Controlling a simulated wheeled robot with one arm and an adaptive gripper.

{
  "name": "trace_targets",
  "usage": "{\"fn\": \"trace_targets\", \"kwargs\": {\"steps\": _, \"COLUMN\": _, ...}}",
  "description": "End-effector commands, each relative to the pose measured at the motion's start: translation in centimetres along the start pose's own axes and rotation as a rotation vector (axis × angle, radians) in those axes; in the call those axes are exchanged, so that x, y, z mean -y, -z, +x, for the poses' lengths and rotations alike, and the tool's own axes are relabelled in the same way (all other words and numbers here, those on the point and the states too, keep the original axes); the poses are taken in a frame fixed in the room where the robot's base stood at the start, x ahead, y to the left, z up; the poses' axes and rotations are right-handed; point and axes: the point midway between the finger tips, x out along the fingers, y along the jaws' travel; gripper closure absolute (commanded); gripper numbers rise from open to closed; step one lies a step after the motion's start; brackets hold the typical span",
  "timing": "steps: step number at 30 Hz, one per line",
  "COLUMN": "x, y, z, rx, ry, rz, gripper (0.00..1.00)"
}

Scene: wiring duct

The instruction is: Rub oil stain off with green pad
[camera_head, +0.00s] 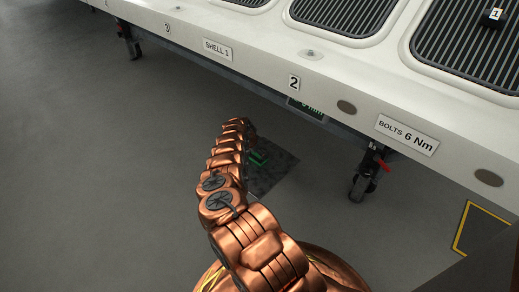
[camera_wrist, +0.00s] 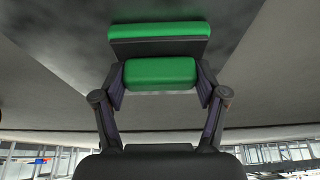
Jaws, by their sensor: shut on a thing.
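The green pad (camera_wrist: 158,30) shows at the top middle of the wrist view as a green strip over a dark band. A green block (camera_wrist: 160,73) sits just below it, between my fingers. My gripper (camera_wrist: 160,80) is shut on the green pad. In the head view a bit of the green pad (camera_head: 259,157) shows beside the end of my arm, low over the floor. The oil stain (camera_head: 278,176) is a dark patch on the grey floor there, partly covered by my arm. Whether the pad touches the floor is hard to tell.
A long white bench (camera_head: 250,62) with ribbed dark panels runs across the top of the head view. Its caster leg (camera_head: 366,175) with a red lever stands right of the stain. A yellow floor marking (camera_head: 466,228) lies farther right. The floor to the left is clear.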

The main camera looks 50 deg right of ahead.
Motion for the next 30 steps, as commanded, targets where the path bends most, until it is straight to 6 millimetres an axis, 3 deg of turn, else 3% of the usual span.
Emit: {"fn": "trace_targets", "kwargs": {"steps": 30, "x": -0.2, "y": -5.7, "z": -2.0, "rx": 0.006, "ry": -0.006, "rz": -0.002, "gripper": 0.68}}
